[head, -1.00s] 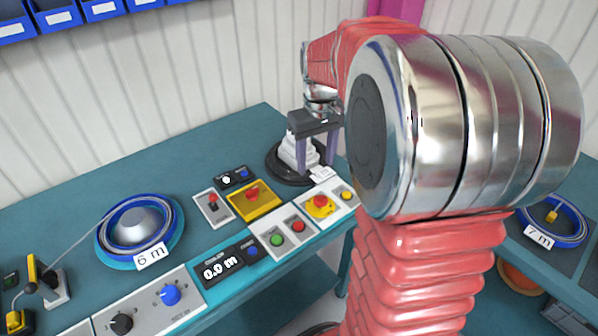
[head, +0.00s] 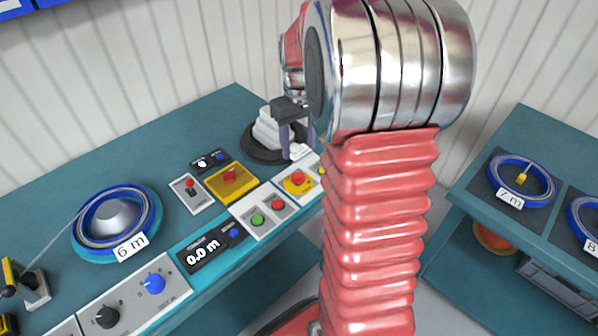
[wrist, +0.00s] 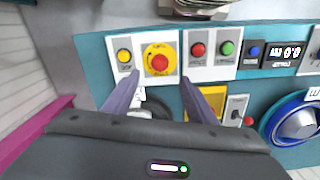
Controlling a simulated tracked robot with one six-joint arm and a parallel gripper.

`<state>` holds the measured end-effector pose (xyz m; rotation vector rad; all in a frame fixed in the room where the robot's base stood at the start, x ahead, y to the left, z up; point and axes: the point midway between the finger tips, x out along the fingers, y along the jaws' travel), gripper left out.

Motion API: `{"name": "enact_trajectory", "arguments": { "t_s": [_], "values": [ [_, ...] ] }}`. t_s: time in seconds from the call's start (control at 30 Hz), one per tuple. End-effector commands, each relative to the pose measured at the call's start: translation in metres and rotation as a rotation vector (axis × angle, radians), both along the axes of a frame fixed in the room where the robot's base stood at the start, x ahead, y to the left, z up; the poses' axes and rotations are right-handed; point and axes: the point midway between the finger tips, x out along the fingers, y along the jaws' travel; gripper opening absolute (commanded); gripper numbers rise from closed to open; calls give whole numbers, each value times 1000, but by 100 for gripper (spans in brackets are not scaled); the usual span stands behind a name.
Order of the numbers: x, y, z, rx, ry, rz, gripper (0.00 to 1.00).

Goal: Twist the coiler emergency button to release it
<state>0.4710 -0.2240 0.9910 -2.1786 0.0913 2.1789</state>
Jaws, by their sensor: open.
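The emergency button is a red mushroom knob on a yellow plate. It shows in the head view (head: 298,180) at the bench's front edge and in the wrist view (wrist: 160,62) at the upper middle, with curved marks around it. My gripper (head: 297,150) is open and empty. It hangs above the bench, behind the button in the head view. In the wrist view its two fingers (wrist: 160,80) point toward the button from either side of its lower part, apart from it. The exact height of the fingertips above the panel cannot be told.
A yellow button (wrist: 124,56) sits beside the emergency button; red (wrist: 198,49) and green (wrist: 228,48) buttons sit on the other side. A yellow box with a red top (head: 230,178), a lever switch (head: 190,190) and a dark round base (head: 262,150) are close by.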

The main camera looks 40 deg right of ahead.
Motion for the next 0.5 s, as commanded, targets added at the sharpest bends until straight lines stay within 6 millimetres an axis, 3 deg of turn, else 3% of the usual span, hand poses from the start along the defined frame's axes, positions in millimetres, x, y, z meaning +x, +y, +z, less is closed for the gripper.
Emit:
{"name": "enact_trajectory", "arguments": {
  "t_s": [0.5],
  "values": [
    [-1,0,-81,1,3,0,52]
  ]
}}
